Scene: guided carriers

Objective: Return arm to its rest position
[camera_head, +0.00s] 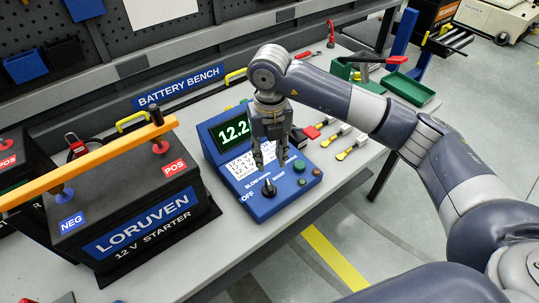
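My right arm comes in from the right edge and reaches across the bench. Its gripper (270,165) points down in front of the blue charger (278,205), over the charger's dark knob (268,187). The two fingers are apart with nothing seen between them. The gripper covers part of the charger's panel and green display (234,130), which reads 12.2 as far as it shows. I cannot tell whether the fingertips touch the charger. My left gripper is not in view.
A black LORUVEN battery (130,240) stands left of the charger, with an orange bar (85,164) across its top. Red- and yellow-handled tools (345,153) and a green tray (408,88) lie right of the charger. A pegboard rises behind. Open floor lies front right.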

